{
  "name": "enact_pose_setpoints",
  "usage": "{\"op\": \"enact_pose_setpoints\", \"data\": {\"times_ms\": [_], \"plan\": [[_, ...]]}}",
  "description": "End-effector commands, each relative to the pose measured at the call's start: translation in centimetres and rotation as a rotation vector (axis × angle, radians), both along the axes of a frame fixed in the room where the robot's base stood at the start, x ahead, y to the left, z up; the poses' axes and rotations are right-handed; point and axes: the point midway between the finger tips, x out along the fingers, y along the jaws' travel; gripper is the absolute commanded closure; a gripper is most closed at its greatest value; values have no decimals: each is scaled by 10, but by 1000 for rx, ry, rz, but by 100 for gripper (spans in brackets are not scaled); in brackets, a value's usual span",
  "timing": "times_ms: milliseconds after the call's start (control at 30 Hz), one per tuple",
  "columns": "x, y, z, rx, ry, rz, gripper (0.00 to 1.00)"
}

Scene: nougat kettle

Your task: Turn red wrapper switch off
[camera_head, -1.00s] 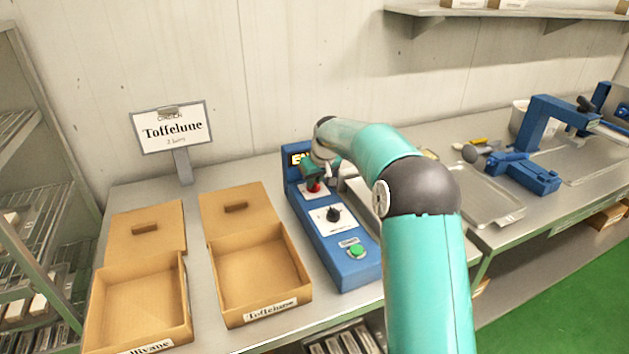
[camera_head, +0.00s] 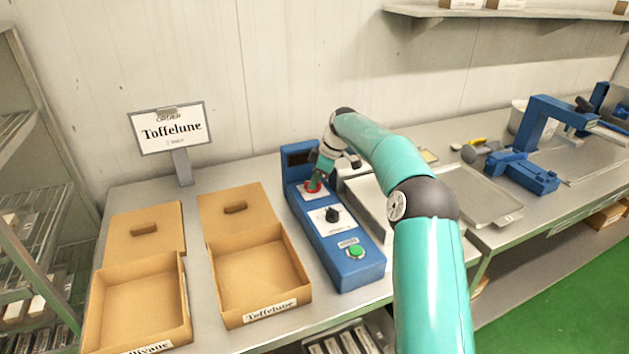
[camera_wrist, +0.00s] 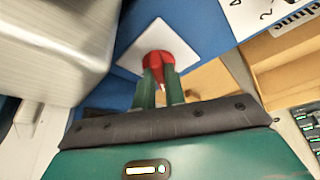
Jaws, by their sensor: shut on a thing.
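The red switch (camera_wrist: 158,59) stands on a white plate on the blue wrapper. It also shows in the head view (camera_head: 312,188), partly hidden behind my gripper. My gripper (camera_wrist: 160,78) is shut on the red switch, with its two green fingers against the red knob. The blue wrapper (camera_head: 335,245) stands on the metal table. It has a black dial (camera_head: 332,215) in the middle and a green button (camera_head: 355,252) at its near end. Its display (camera_head: 299,156) at the far end is dark.
Two open cardboard boxes (camera_head: 262,318) stand left of the wrapper. An order sign (camera_head: 170,128) reading Toffelune stands behind them. Metal trays (camera_head: 505,215) and a blue machine (camera_head: 525,178) are to the right. A shelf (camera_head: 520,12) hangs on the wall above.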

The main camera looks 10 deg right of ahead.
Motion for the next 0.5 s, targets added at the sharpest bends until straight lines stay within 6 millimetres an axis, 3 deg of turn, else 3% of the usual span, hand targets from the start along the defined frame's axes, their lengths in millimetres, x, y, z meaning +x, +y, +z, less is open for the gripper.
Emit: {"op": "enact_pose_setpoints", "data": {"times_ms": [500], "plan": [[3, -1, 0, -1, -1, 416, 100]]}}
